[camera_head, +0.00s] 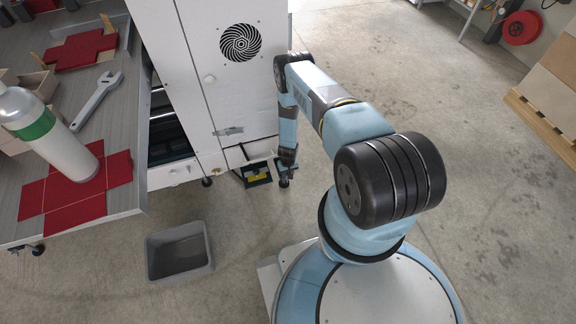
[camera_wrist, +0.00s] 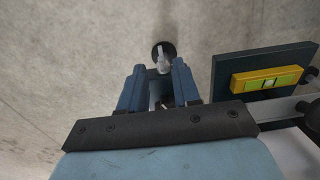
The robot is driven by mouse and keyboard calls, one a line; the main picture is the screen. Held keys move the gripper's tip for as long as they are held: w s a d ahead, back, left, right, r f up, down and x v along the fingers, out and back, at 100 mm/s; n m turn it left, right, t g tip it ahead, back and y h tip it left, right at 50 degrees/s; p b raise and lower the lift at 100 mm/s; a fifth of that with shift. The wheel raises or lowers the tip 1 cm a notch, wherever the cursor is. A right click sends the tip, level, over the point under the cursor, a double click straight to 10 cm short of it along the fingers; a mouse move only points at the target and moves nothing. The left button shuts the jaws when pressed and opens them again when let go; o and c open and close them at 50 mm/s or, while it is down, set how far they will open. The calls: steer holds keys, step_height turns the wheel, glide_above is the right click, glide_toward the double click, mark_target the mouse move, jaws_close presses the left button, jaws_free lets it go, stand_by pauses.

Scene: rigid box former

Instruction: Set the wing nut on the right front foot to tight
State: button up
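The right front foot (camera_wrist: 166,48) shows in the wrist view as a dark round pad on the concrete floor. A pale wing nut (camera_wrist: 162,64) stands over it, just beyond or between my fingertips; I cannot tell which. My gripper (camera_wrist: 158,73) has its two blue fingers apart, one on each side of the nut's line. How tight the nut is cannot be seen. In the head view my gripper (camera_head: 286,171) reaches down at the front right corner of the white box former (camera_head: 200,100), and the foot (camera_head: 284,183) shows beneath it.
A yellow spirit level (camera_wrist: 268,78) sits on a dark plate close to the right of my fingers, also seen in the head view (camera_head: 257,178). A grey bin (camera_head: 180,250) stands on the floor. The bench (camera_head: 115,100) at left carries a wrench (camera_head: 97,100) and bottle (camera_head: 50,135).

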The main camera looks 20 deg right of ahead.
step_height(320, 180, up, 10)
steer(key=shift+f, duration=0.2)
steer(key=shift+s+d, duration=0.1)
steer(key=shift+s, duration=0.05)
stand_by(0.6)
